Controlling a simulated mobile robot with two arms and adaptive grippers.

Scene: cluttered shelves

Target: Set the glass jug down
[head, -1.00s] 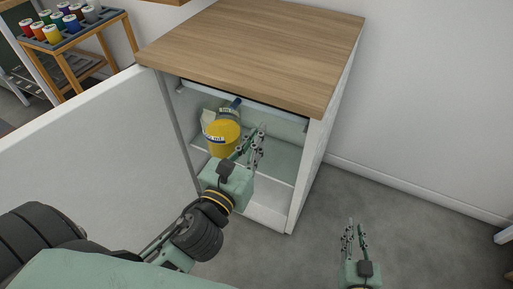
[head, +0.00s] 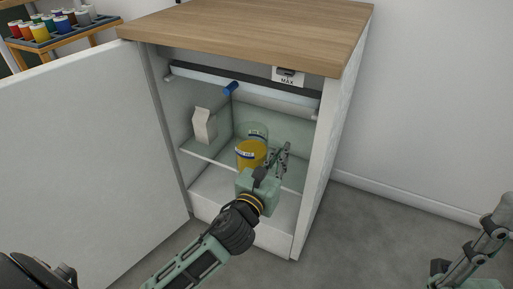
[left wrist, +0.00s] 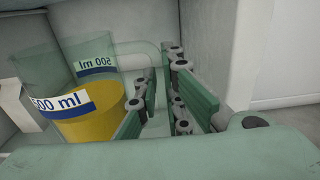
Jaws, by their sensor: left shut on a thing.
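The glass jug (head: 250,153) holds yellow liquid and has white-and-blue 500 ml labels. It is inside the open cabinet, over the glass shelf (head: 196,153). It looks upright. Its base is partly hidden by my gripper, so I cannot tell whether it touches the shelf. My left gripper (head: 283,157) is at its right side, shut on the jug, apparently at the handle. In the left wrist view the jug (left wrist: 95,128) is left of the fingers (left wrist: 165,100), and a faint clear handle loop shows behind them. My right gripper's fingers are not seen; only part of that arm shows at lower right.
A white carton (head: 204,125) stands on the shelf left of the jug. The open door (head: 90,150) is on the left, the side wall (head: 325,150) on the right. A rack of paint pots (head: 60,22) is far left.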

